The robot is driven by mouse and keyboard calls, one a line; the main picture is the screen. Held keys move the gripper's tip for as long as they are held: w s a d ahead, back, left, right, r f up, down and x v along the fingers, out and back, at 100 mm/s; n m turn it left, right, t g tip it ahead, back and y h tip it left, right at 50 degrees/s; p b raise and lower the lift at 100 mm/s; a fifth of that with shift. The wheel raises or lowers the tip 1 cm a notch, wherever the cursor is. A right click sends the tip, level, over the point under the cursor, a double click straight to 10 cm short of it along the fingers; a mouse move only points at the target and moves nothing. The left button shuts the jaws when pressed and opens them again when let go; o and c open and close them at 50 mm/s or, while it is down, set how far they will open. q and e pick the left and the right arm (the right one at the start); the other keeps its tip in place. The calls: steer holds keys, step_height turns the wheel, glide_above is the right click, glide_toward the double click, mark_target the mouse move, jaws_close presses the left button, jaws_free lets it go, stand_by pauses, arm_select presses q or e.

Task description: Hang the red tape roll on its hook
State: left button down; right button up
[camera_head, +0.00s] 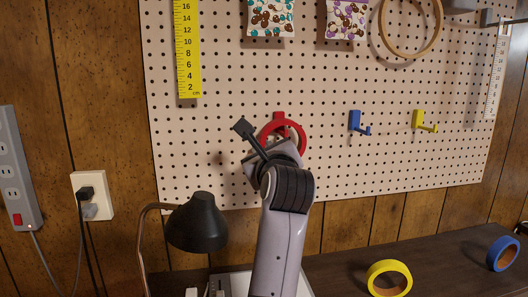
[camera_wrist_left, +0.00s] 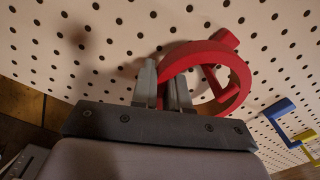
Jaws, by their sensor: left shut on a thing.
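The red tape roll (camera_head: 298,131) is up at the pegboard in the head view, partly hidden behind my left gripper (camera_head: 284,150). In the left wrist view, my left gripper (camera_wrist_left: 165,88) is shut on the near left side of the red tape roll (camera_wrist_left: 236,72). The red hook (camera_head: 279,115) shows just above the roll in the head view. In the wrist view part of the red hook (camera_wrist_left: 225,39) rises past the roll's rim, and a red piece shows through its opening. I cannot tell whether the roll rests on the hook. My right gripper is out of view.
A blue hook (camera_head: 356,121) and a yellow hook (camera_head: 421,121) are empty on the pegboard (camera_head: 330,165) to the right. A black lamp (camera_head: 197,222) stands left of my arm.

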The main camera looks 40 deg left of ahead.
arm_select(q)
steer(key=shift+f+b, duration=0.65)
steer(key=shift+f, duration=0.15)
steer(key=c, duration=1.1)
jaws_free()
steer(key=shift+o, duration=0.2)
